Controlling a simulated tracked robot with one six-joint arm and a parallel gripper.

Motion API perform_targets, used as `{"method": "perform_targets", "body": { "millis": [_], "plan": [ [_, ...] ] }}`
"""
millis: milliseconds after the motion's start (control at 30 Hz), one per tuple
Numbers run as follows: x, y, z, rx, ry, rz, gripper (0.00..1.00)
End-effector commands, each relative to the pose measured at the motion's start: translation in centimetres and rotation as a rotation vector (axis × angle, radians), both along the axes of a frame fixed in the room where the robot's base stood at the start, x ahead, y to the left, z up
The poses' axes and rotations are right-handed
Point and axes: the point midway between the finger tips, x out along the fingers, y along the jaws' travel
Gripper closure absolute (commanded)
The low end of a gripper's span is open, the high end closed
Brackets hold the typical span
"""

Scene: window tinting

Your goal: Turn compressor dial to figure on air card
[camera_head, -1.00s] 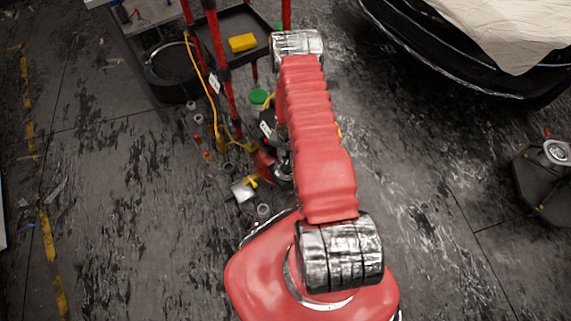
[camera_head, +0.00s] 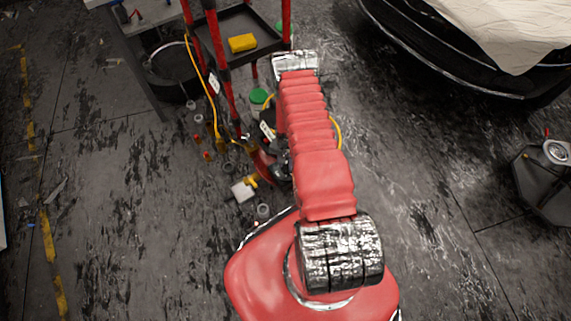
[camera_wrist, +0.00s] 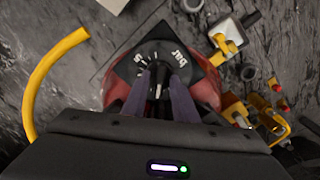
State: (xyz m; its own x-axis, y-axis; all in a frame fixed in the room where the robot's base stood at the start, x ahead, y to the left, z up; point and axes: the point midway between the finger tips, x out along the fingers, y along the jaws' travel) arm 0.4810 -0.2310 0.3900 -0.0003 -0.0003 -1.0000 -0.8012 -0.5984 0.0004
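In the wrist view, the compressor dial plate (camera_wrist: 178,57) is a black tilted square with white figures and the word "bar", on top of the red compressor (camera_wrist: 207,90). A dark knob (camera_wrist: 157,82) stands at its middle. My gripper (camera_wrist: 160,86) is over the plate, its two purplish fingers apart on either side of the knob. I cannot tell whether they touch it. In the head view, my arm hides the dial and my gripper; part of the red compressor (camera_head: 264,166) shows to its left. A small white tag (camera_head: 267,130) hangs there; its writing is too small to read.
A yellow hose (camera_wrist: 45,75) curves at the left in the wrist view. Yellow fittings (camera_wrist: 240,110) and small parts lie at the right. In the head view, a red-posted cart (camera_head: 218,55) stands behind, holding a yellow block (camera_head: 242,43). The floor at left is mostly clear.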

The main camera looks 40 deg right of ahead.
Motion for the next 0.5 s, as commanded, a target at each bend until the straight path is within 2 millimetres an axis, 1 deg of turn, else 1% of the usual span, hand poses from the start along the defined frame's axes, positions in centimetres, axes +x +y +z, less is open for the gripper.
{"method": "perform_targets", "body": {
  "millis": [33, 333, 500],
  "plan": [
    [0.00, 0.00, 0.01, 0.000, 0.000, 0.000, 0.78],
    [0.00, 0.00, 0.02, 0.000, 0.000, 0.000, 0.99],
    [0.01, 0.00, 0.02, 0.000, 0.000, 0.000, 1.00]
  ]
}}
